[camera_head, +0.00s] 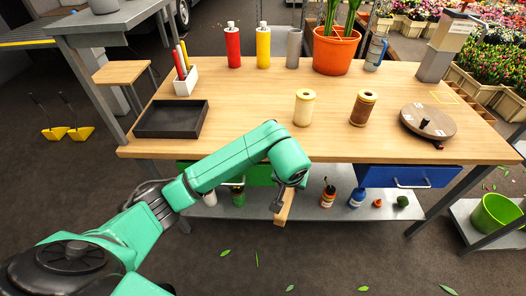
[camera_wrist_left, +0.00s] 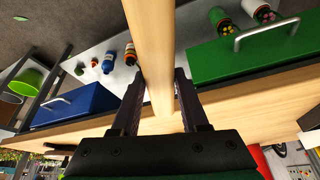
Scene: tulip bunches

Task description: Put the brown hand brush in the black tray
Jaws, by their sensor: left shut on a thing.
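The black tray (camera_head: 158,131) lies on the left part of the wooden table, empty as far as I see. My left gripper (camera_head: 283,195) hangs in front of the table's front edge, right of the tray and lower than the tabletop. It is shut on a light brown wooden piece, which I take for the brown hand brush (camera_head: 284,211). In the left wrist view the brush (camera_wrist_left: 152,45) is a long plain bar between the two fingers (camera_wrist_left: 155,95); no bristles show. My right gripper is not in view.
The wooden table (camera_head: 240,110) carries spools (camera_head: 304,108), a round turntable (camera_head: 428,121), a white pen holder (camera_head: 187,82), bottles and an orange pot (camera_head: 335,52). Blue (camera_head: 410,176) and green drawers sit under the front edge, above a grey shelf (camera_head: 260,206). The tabletop right of the tray is clear.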

